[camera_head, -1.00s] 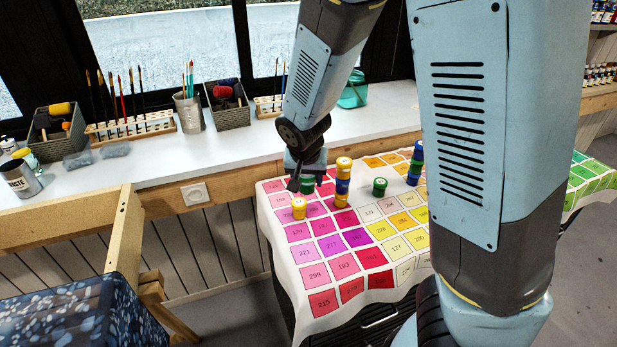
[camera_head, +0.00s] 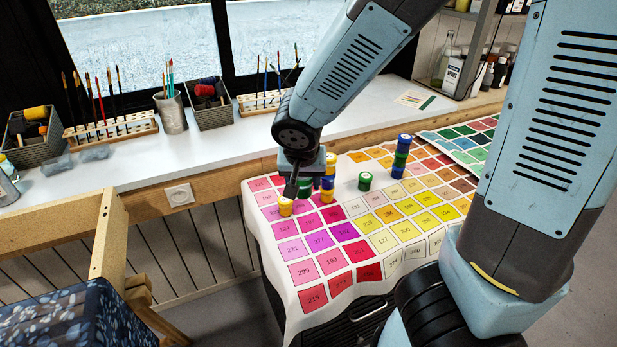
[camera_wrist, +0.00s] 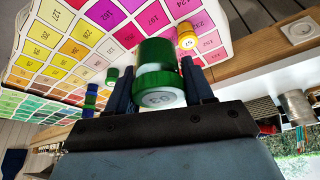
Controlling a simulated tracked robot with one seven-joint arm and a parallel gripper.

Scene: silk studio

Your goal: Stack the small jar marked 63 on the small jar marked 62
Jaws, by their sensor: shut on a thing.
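My gripper (camera_wrist: 160,88) is shut on a green jar (camera_wrist: 156,52), with one dark finger on each side. The pale lid top faces the wrist camera and bears a mark that looks like 63, upside down. In the head view my gripper (camera_head: 297,190) is at the left of the colour chart, with the held green jar (camera_head: 306,186) partly behind it. I cannot tell whether the jar touches the chart. Another green jar (camera_head: 364,181) stands alone to the right; it also shows in the wrist view (camera_wrist: 112,74). Its mark is not readable.
A yellow jar (camera_head: 286,207) stands just in front of my gripper. A yellow and blue stack (camera_head: 327,183) stands close on its right. A blue and green stack (camera_head: 400,160) stands further right. The colour chart (camera_head: 350,217) is clear in front. A white counter (camera_head: 240,140) runs behind.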

